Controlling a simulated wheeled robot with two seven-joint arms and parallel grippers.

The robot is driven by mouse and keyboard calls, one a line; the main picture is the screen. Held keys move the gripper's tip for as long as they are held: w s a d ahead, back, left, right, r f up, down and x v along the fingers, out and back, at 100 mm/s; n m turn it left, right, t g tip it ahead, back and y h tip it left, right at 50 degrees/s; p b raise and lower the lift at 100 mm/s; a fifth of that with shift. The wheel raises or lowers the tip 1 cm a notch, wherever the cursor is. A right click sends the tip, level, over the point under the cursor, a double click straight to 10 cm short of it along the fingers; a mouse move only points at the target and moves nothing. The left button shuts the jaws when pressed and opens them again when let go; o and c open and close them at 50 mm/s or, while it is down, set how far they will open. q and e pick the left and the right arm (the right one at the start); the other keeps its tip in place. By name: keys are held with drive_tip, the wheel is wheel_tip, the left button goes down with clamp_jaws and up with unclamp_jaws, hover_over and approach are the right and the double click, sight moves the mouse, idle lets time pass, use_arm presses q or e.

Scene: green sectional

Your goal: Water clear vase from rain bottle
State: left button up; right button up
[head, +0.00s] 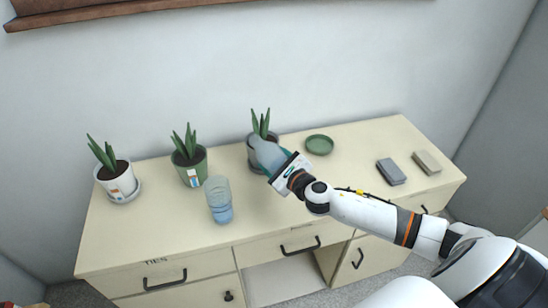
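My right gripper (285,172) reaches in from the right and is shut on a translucent grey-blue bottle (267,154). The bottle is tilted, its far end up and to the left, over or just in front of a dark-looking pot with a green plant (262,125). This pot, perhaps the clear vase, is mostly hidden by the bottle. I cannot tell whether water is flowing. A second translucent blue bottle or tumbler (219,200) stands upright near the middle front of the cabinet top. I cannot read which one is the rain bottle. My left gripper is not in view.
On the cream cabinet top (155,235), a white pot (118,183) on a saucer and a green pot (190,168) hold plants at left. A green saucer (319,144), a dark grey block (391,171) and a tan block (427,162) lie at right. The front left is clear.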

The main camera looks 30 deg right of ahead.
drive_tip(key=a+n+p, duration=0.1)
drive_tip(key=p, duration=0.1)
drive_tip(key=a+n+h+p, duration=0.1)
drive_tip(key=n+p, duration=0.1)
drive_tip(key=a+n+g+p, duration=0.1)
drive_tip(key=a+p, duration=0.1)
drive_tip(key=shift+w+r, duration=0.35)
drive_tip(key=shift+w+a+f+n+h+p, duration=0.1)
drive_tip(key=shift+a+f+n+h+p, duration=0.1)
drive_tip(key=shift+a+n+h+p, duration=0.25)
drive_tip(key=shift+a+f+n+h+p, duration=0.15)
drive_tip(key=shift+n+p, duration=0.1)
drive_tip(key=shift+n, duration=0.4)
drive_tip(key=shift+r, duration=0.15)
drive_tip(key=shift+r+n+p, duration=0.3)
drive_tip(key=shift+r+p, duration=0.05)
drive_tip(key=shift+p, duration=0.7)
drive_tip(key=shift+d, duration=0.1)
drive_tip(key=shift+r+n+g+p, duration=0.3)
drive_tip(key=shift+r+p, duration=0.1)
drive_tip(key=shift+p, duration=0.65)
drive_tip(key=shift+r, duration=0.1)
idle(0.9)
